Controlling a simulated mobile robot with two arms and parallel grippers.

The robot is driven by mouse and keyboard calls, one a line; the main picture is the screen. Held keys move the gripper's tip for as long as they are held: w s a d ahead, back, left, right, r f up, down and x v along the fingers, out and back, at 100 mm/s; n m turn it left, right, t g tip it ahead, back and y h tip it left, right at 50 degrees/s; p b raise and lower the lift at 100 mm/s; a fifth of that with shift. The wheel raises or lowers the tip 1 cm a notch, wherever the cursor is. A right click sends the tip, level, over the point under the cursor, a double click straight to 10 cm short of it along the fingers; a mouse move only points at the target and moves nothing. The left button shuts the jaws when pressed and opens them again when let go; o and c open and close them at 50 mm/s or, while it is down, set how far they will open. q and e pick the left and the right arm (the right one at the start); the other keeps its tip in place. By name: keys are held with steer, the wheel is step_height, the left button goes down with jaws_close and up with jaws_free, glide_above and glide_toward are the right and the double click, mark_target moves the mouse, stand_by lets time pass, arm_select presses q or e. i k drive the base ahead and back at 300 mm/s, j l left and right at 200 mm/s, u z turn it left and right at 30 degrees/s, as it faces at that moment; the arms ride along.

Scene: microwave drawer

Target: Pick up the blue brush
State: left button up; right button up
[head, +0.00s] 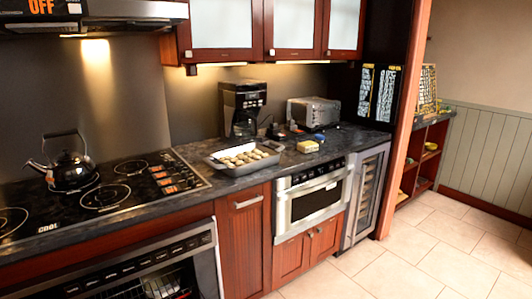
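I cannot clearly make out a blue brush. Several small objects (292,127) sit on the dark counter between the coffee maker and the toaster oven, too small to tell apart. A yellow and white block (307,146), which looks like a sponge, lies on the counter in front of them. Neither of my grippers is in view.
A metal tray (217,164) of round pale items sits left of the small objects. Behind are a coffee maker (243,106) and toaster oven (313,112). A kettle (71,166) stands on the stove at left. A microwave drawer (313,201) is below the counter. The right floor is clear.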

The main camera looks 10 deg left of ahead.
mark_target(320, 139)
steer(key=i+l, duration=0.25)
steer(key=i, duration=0.25)
steer(key=i+l+u, duration=0.15)
steer(key=i+l, duration=0.15)
steer(key=i, duration=0.15)
steer(key=i+l, duration=0.3)
steer(key=i, duration=0.15)
